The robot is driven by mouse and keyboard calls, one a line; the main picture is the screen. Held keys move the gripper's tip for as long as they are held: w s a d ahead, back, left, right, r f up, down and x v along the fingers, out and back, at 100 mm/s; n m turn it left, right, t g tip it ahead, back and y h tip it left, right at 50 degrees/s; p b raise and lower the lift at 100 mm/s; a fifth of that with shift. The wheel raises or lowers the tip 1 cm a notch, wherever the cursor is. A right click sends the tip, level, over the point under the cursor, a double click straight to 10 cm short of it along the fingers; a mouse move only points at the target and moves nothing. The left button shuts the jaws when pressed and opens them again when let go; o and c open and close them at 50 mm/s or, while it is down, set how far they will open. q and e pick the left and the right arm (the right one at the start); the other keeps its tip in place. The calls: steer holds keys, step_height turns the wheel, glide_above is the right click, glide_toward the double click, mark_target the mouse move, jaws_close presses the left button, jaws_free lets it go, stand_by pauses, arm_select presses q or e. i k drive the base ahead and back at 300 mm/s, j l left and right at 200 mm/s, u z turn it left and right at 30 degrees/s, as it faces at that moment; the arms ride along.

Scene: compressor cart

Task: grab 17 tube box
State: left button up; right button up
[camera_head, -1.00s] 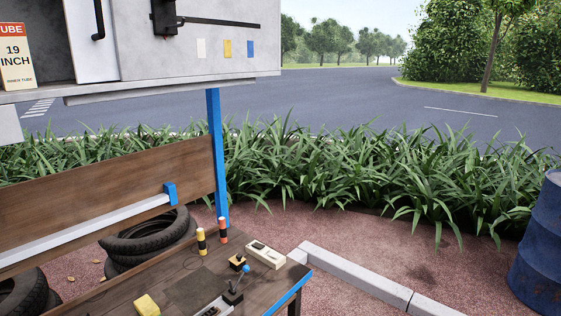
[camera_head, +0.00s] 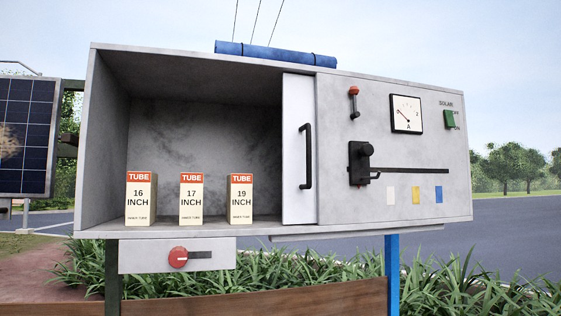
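The 17 inch tube box (camera_head: 191,200) stands upright on the floor of the open grey cabinet (camera_head: 350,227). It is cream with a red "TUBE" top band. The 16 inch tube box (camera_head: 141,200) stands to its left and the 19 inch tube box (camera_head: 241,200) to its right, with gaps between them. Neither of my grippers is in view.
A white sliding door (camera_head: 299,150) with a black handle (camera_head: 306,156) stands right of the boxes. The cabinet's right face carries a gauge (camera_head: 406,114), a black latch (camera_head: 360,164) and switches. A red knob (camera_head: 178,257) sits below the boxes. The compartment's front is open.

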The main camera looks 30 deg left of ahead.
mark_target(191, 198)
steer(key=u, duration=1.55)
